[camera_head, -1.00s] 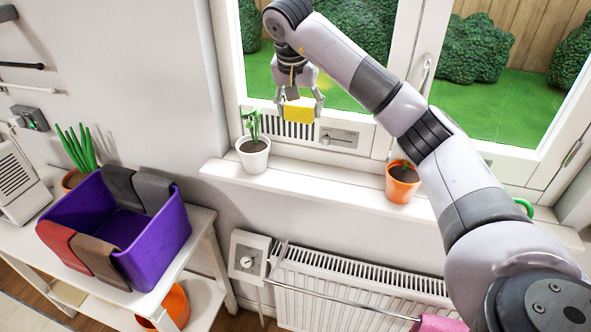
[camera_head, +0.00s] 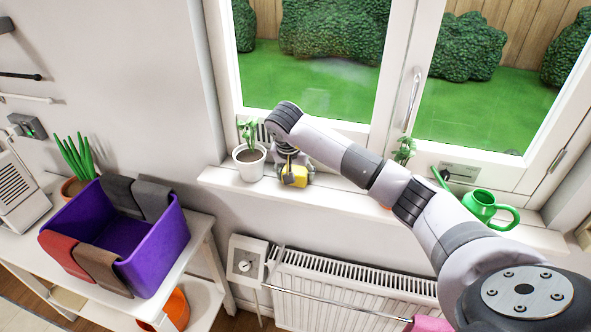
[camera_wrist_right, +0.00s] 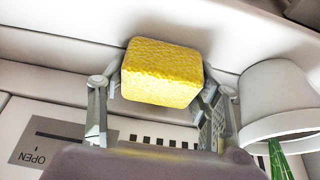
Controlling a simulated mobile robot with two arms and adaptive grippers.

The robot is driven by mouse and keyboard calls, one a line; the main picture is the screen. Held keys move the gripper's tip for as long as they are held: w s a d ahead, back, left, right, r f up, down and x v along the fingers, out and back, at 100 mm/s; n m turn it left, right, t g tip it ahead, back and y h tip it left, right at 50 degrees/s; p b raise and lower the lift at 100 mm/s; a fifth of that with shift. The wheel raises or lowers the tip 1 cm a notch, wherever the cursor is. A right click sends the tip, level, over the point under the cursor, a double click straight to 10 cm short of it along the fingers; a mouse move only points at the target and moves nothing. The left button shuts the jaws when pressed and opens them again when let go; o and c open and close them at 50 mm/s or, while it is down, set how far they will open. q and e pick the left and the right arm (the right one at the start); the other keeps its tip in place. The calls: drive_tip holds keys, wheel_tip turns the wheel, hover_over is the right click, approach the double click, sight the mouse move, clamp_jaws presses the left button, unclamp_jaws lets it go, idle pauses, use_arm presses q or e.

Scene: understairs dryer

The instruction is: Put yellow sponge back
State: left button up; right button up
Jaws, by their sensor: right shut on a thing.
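The yellow sponge (camera_head: 299,177) is in my right gripper (camera_head: 293,172), low at the window sill, just right of the white plant pot (camera_head: 249,163). In the right wrist view the sponge (camera_wrist_right: 162,73) is a yellow block between the two fingers of the right gripper (camera_wrist_right: 160,92), which is shut on it. The sponge is at or very close to the white sill (camera_head: 335,199); I cannot tell whether it touches. My left gripper is out of view.
A green watering can (camera_head: 490,207) stands on the sill at the right. A second plant (camera_head: 404,150) is mostly behind my arm. A purple bin (camera_head: 160,250) with cloths over its rim is on the shelf at left. A radiator (camera_head: 340,290) is below the sill.

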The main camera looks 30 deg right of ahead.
drive_tip(key=o, duration=0.6)
drive_tip(key=shift+f, duration=0.15)
drive_tip(key=shift+c, duration=0.2)
drive_tip(key=o, duration=0.5)
drive_tip(key=shift+r, duration=0.25)
drive_tip(key=shift+a+r, duration=0.15)
drive_tip(key=shift+r, duration=0.25)
drive_tip(key=shift+b+v, duration=1.4)
drive_tip(key=shift+v, duration=4.15)
